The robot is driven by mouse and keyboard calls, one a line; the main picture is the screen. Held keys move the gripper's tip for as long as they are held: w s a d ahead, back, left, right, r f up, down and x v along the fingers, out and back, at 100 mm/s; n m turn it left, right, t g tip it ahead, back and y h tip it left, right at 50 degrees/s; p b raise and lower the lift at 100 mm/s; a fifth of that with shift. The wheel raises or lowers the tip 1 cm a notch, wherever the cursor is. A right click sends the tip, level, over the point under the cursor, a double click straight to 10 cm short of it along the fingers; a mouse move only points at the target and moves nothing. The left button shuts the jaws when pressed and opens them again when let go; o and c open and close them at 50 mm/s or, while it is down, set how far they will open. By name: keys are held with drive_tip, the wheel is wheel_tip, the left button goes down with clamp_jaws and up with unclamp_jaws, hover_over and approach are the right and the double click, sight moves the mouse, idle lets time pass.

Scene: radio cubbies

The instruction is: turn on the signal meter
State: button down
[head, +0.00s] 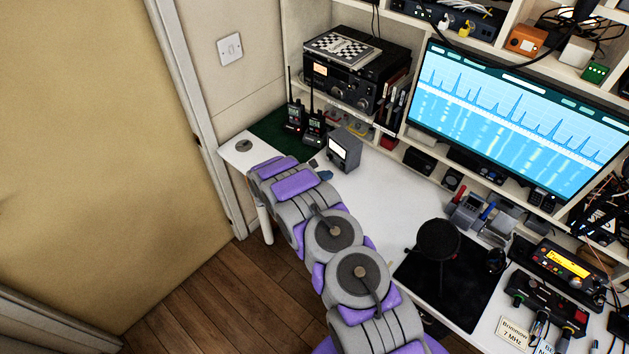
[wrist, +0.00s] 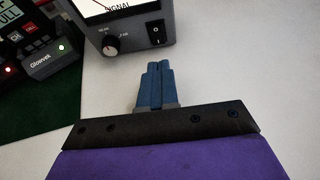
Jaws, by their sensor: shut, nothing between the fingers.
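The signal meter (head: 344,149) is a small grey box with a pale dial face, standing on the white desk near the back left. In the wrist view its lower front (wrist: 140,30) shows the word SIGNAL, a black round knob (wrist: 111,45) and a black rocker switch (wrist: 156,32) marked with a line and a circle. My gripper (wrist: 157,66) has blue fingers, shut and empty, just in front of the meter, below and close to the switch in the picture. It also shows in the head view (head: 325,175) in front of the meter. I cannot tell whether the fingers touch the meter.
Two handheld radios (head: 304,122) stand on a green mat (head: 268,128) left of the meter. Shelves with a black radio (head: 345,84) rise behind. A large lit monitor (head: 515,110) is at right. The white desk between is mostly clear.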

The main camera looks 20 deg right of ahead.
sight(340, 169)
drive_tip(key=shift+w+d+f+b, duration=0.15)
drive_tip(key=shift+w+d, duration=0.15)
drive_tip(key=shift+d, duration=0.3)
drive_tip(key=shift+w+d+f+b, duration=0.1)
drive_tip(key=shift+w+d+b, duration=0.15)
drive_tip(key=shift+d, duration=0.4)
drive_tip(key=shift+w+d+f+b, duration=0.1)
drive_tip(key=shift+w+d, duration=0.2)
drive_tip(key=shift+d, duration=0.3)
drive_tip(key=shift+r, duration=0.1)
drive_tip(key=shift+w+d+p, duration=0.1)
drive_tip(key=shift+d+p, duration=0.25)
drive_tip(key=shift+p, duration=0.05)
drive_tip(key=shift+f, duration=0.35)
drive_tip(key=shift+r, duration=0.15)
